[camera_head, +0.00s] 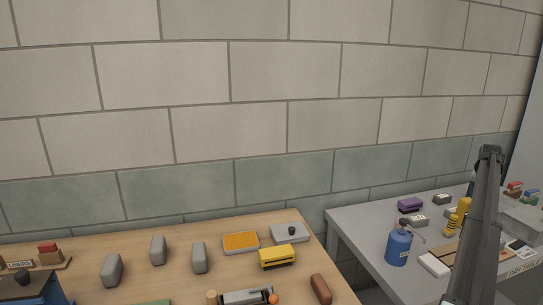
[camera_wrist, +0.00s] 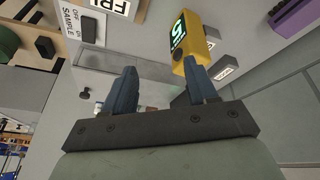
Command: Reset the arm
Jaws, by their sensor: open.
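My gripper (camera_wrist: 160,66) shows in the wrist view with its two blue fingers spread apart and nothing held between them. Past the right finger is a yellow device (camera_wrist: 205,38) with a lit green display. I cannot tell whether that finger touches it. In the head view my dark arm rises upright at the right, in front of the grey table (camera_head: 355,225). I cannot make out the fingers there.
The grey table holds a blue bottle (camera_head: 398,247), a purple block (camera_head: 410,204) and a yellow item (camera_head: 463,206). The wooden table (camera_head: 210,275) holds grey blocks (camera_head: 158,250), an orange-topped tray (camera_head: 240,242) and a yellow brush-like item (camera_head: 277,257). A gap separates the tables. A brick wall stands behind.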

